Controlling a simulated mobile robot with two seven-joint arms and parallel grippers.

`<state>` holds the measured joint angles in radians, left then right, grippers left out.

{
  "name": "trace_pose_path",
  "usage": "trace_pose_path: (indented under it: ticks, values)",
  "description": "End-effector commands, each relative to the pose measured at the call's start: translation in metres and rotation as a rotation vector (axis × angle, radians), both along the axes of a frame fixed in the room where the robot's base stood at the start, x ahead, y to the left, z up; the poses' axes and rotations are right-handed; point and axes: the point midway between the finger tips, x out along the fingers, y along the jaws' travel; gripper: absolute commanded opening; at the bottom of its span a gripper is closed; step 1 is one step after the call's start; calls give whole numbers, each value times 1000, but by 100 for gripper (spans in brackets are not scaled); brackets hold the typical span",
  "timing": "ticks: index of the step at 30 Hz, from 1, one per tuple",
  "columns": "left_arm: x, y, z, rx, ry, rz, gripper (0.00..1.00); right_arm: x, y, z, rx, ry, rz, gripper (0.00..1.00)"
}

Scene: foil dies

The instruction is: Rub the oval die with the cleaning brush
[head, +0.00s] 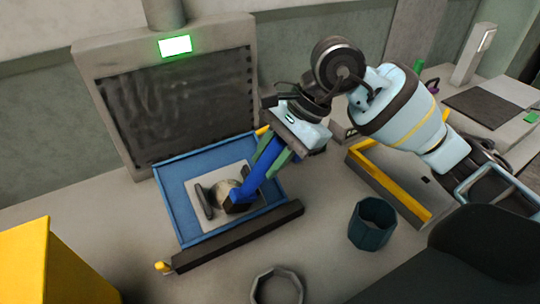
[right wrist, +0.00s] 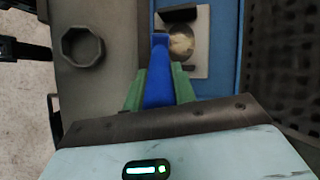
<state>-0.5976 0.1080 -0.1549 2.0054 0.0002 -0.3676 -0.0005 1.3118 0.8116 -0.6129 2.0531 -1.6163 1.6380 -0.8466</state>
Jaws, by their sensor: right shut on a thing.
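My right gripper (head: 268,160) is shut on the blue handle of the cleaning brush (head: 258,178). The brush slants down to the left, and its dark head (head: 237,204) is at the near right edge of a rounded beige piece, which looks like the oval die (head: 221,190). I cannot tell whether they touch. The die sits on a pale square plate (head: 215,222) in a blue tray (head: 178,205). In the right wrist view, the brush (right wrist: 158,88) runs between the green fingers (right wrist: 157,85), and the die (right wrist: 181,43) shows beside its tip. My left gripper does not show.
A dark bar (head: 203,203) stands on the plate left of the die. A dark panel with a green light (head: 175,45) rises behind the tray. A black bar (head: 235,236) lies along its front. A ring (head: 277,287) and teal cup (head: 372,224) stand nearer.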

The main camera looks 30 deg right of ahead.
Motion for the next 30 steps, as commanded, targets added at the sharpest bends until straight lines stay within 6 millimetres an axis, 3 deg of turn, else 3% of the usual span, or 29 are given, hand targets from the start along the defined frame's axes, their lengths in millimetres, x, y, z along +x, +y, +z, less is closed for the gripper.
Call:
trace_pose_path:
  ticks: [15,30]
  values:
    - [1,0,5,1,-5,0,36,30,1,17,0,-2,-1,3]
    - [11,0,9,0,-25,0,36,45,2,26,1,-3,-1,3]
